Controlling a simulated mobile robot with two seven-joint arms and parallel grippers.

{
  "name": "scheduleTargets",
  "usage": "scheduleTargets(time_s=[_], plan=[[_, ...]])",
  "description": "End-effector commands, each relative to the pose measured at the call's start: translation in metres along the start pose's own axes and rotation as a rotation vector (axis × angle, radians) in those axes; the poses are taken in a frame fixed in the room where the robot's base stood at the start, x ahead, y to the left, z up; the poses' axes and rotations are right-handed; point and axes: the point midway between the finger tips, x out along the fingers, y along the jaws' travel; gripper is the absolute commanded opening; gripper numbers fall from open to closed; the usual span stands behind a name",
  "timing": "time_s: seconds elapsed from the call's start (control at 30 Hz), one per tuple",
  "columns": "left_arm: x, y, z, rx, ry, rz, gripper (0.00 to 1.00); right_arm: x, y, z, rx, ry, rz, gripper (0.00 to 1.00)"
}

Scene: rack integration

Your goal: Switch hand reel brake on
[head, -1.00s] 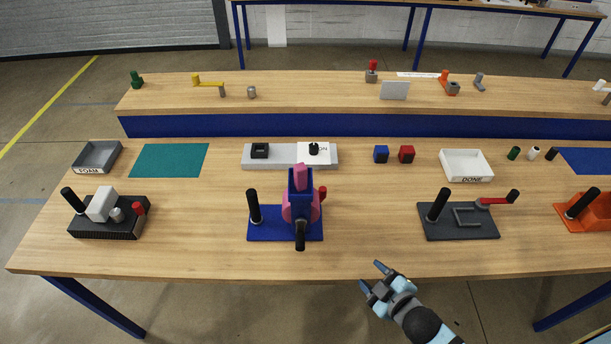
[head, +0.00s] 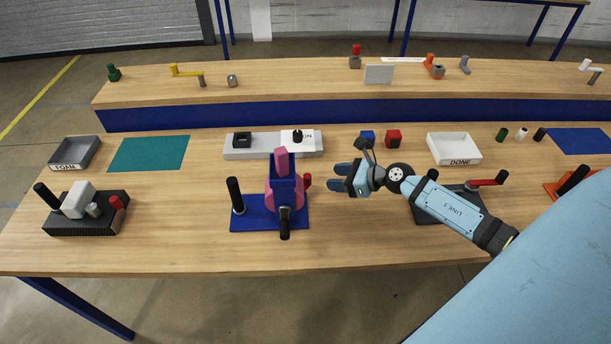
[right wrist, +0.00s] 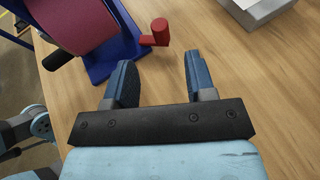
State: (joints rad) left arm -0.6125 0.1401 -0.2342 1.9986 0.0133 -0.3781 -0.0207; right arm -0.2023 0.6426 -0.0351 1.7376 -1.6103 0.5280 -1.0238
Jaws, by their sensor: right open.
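The hand reel (head: 286,190) has a pink drum in a blue frame on a blue base, with a black upright handle (head: 235,195) at its left and a black crank grip at its front. A red knob (head: 307,181) sticks out on the reel's right side; this looks like the brake. My right gripper (head: 338,181) is open and empty, just right of the red knob and apart from it. In the right wrist view the red knob (right wrist: 157,33) is ahead, between and beyond the open fingers (right wrist: 158,80), nearer the left finger. My left gripper is not in view.
A grey panel with a black switch (head: 297,137) lies behind the reel. Blue and red cubes (head: 393,138) and the white DONE tray (head: 455,147) are behind my right arm. A black fixture with a red lever (head: 487,182) is partly under it. Bare table lies before the reel.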

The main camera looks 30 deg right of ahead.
Motion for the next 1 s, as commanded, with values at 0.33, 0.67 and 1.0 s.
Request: scheduleTargets(time_s=[0.33, 0.67, 1.0], plan=[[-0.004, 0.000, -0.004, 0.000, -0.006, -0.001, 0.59, 0.072, 0.001, 0.002, 0.006, -0.003, 0.002, 0.50], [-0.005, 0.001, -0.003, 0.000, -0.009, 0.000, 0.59, 0.096, 0.001, 0.000, 0.004, -0.001, 0.001, 0.50], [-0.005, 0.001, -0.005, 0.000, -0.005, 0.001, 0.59, 0.096, 0.001, 0.000, 0.004, -0.001, 0.001, 0.25]])
